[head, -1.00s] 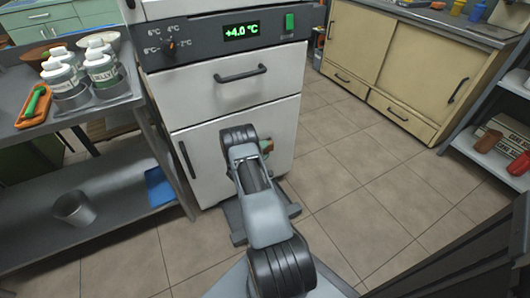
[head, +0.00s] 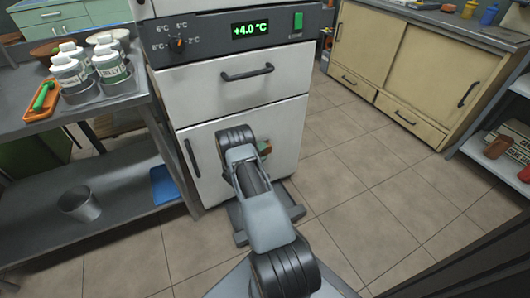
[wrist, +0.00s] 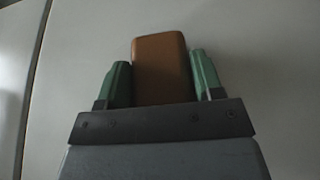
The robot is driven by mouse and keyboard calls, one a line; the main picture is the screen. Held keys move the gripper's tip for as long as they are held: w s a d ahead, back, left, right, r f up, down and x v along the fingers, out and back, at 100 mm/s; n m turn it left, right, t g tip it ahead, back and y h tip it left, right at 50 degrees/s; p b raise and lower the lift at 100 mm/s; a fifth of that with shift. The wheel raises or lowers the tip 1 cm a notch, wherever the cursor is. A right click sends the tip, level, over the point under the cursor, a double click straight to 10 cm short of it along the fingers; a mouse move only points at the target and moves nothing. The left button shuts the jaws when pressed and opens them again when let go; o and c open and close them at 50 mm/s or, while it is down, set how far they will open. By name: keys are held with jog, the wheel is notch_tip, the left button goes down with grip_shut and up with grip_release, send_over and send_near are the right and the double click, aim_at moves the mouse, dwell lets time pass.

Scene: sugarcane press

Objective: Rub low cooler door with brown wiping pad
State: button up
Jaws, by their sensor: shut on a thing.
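The cooler has a low white door (head: 205,152) with a dark vertical handle (head: 191,158) on its left side. My gripper (wrist: 161,82) shows in the wrist view with its green fingers on both sides of the brown wiping pad (wrist: 161,68). It is shut on the pad, which points toward the pale door surface (wrist: 250,50). I cannot tell whether the pad touches the door. In the head view my arm covers much of the door, and only a bit of the gripper (head: 264,148) shows beside the arm, near the door's right part.
Above the door are a white drawer (head: 240,85) with a dark handle and a panel (head: 235,33) reading +4.0 °C. A metal shelf table (head: 90,187) with bottles stands at the left. Tan cabinets (head: 415,60) stand at the right. The tiled floor (head: 370,180) between is clear.

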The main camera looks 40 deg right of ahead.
jog(key=w+a+b, duration=0.2)
jog(key=a, duration=0.4)
jog(key=shift+w+a, duration=0.15)
jog(key=shift+a, duration=0.25)
dwell(0.3)
jog(key=shift+s+d+b, duration=0.55)
jog(key=shift+d+b, duration=0.2)
jog(key=shift+d, duration=1)
jog(key=shift+s+d+b, duration=0.5)
jog(key=shift+d+b, duration=0.2)
jog(key=shift+d, duration=1.05)
jog(key=shift+s+d+b, duration=0.55)
jog(key=shift+d+b, duration=0.2)
jog(key=shift+d, duration=1)
jog(key=shift+a, duration=0.15)
